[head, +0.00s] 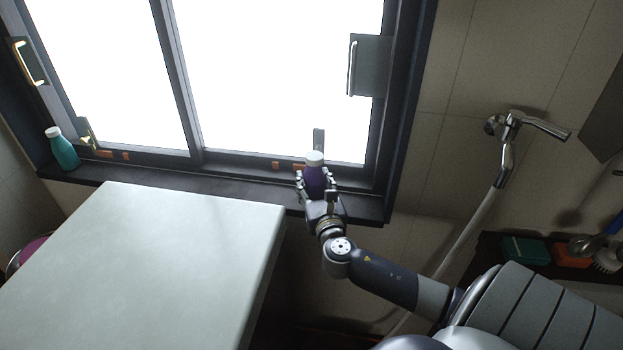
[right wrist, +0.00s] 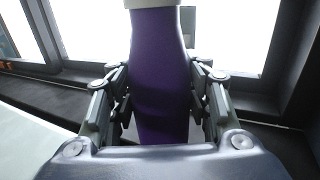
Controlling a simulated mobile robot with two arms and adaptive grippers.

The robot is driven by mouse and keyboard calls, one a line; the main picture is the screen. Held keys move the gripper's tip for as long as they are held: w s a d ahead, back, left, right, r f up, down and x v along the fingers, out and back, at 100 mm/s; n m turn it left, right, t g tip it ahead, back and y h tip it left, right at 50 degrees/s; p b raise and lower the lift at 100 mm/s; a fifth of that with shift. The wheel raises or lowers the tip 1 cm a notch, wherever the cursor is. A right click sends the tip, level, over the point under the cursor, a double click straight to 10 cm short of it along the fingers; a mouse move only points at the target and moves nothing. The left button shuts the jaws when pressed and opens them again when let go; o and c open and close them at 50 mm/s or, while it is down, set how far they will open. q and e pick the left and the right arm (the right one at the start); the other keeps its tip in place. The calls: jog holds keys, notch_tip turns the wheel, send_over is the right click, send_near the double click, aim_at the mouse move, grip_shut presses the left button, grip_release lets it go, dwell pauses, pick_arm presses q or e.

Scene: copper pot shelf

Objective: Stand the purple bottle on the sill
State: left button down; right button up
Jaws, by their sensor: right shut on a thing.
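The purple bottle (head: 315,180) with a white cap is upright between the fingers of my right gripper (head: 316,187), at the right part of the dark window sill (head: 230,187). In the right wrist view the purple bottle (right wrist: 160,75) stands between both fingers of my right gripper (right wrist: 160,108), which is shut on it. The gripper hides the bottle's base, so I cannot tell whether it touches the sill. My left gripper is not in view.
A teal bottle (head: 62,150) stands at the sill's left end. A pale table or counter (head: 150,265) fills the lower left, in front of the sill. A shower handset (head: 505,150) with its hose hangs on the right wall, above a shelf with several items.

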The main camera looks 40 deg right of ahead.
jog(key=shift+w+d+f, duration=1.8)
jog(key=shift+w+f, duration=0.2)
jog(key=shift+w, duration=0.1)
jog(key=shift+f+b, duration=0.15)
jog(key=shift+b, duration=0.2)
jog(key=o, duration=1.1)
jog(key=shift+r+p, duration=0.3)
jog(key=b+v, duration=0.1)
jog(key=v, duration=1.1)
